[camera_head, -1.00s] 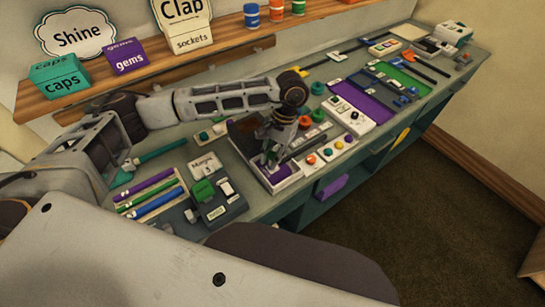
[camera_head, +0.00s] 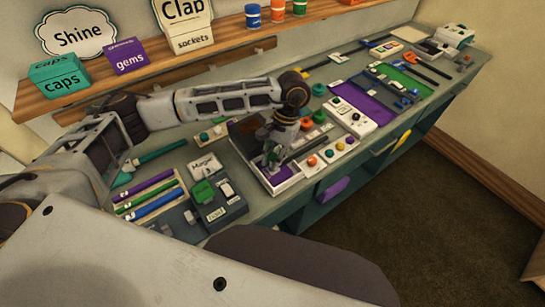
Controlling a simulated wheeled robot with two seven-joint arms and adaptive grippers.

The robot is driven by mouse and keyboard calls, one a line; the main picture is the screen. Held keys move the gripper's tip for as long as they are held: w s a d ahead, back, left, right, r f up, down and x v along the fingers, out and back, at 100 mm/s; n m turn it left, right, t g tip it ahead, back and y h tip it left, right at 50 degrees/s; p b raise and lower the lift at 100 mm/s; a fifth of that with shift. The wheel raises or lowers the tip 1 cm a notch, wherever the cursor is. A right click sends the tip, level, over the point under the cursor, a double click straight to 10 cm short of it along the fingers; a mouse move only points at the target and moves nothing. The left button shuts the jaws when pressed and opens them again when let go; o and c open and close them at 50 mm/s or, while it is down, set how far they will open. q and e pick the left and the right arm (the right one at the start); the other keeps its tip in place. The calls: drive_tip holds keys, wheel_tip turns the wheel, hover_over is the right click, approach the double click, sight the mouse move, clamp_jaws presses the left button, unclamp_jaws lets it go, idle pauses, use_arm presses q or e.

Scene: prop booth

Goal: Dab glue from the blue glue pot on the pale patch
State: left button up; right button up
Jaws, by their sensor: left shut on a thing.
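My left gripper (camera_head: 270,160) points down over the near part of a dark, white-rimmed tray (camera_head: 290,182) with a purple inside, at the middle of the bench. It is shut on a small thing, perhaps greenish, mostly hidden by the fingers. A dark bar (camera_head: 306,147) lies just right of the fingers; I cannot tell if they touch. A blue pot (camera_head: 252,15) with a white band stands on the shelf; I cannot tell if it is the glue pot. I cannot pick out the pale patch for sure. My right gripper is not in view.
Purple, green and blue sticks (camera_head: 150,195) lie at the left, beside a dark device (camera_head: 218,205) and a "Margin" card (camera_head: 203,165). A button panel (camera_head: 333,150), round knobs and a purple mat (camera_head: 362,101) crowd the right of the tray. The shelf (camera_head: 225,48) runs behind.

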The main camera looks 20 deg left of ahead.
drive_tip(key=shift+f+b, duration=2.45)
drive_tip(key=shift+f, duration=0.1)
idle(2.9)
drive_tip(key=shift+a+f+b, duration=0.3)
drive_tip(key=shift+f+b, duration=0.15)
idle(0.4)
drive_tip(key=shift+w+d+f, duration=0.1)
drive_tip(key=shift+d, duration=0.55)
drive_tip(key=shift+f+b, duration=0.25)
drive_tip(key=shift+b, duration=0.15)
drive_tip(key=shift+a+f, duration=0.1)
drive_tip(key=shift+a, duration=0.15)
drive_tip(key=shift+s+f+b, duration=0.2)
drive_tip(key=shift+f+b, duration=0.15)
drive_tip(key=shift+b, duration=0.1)
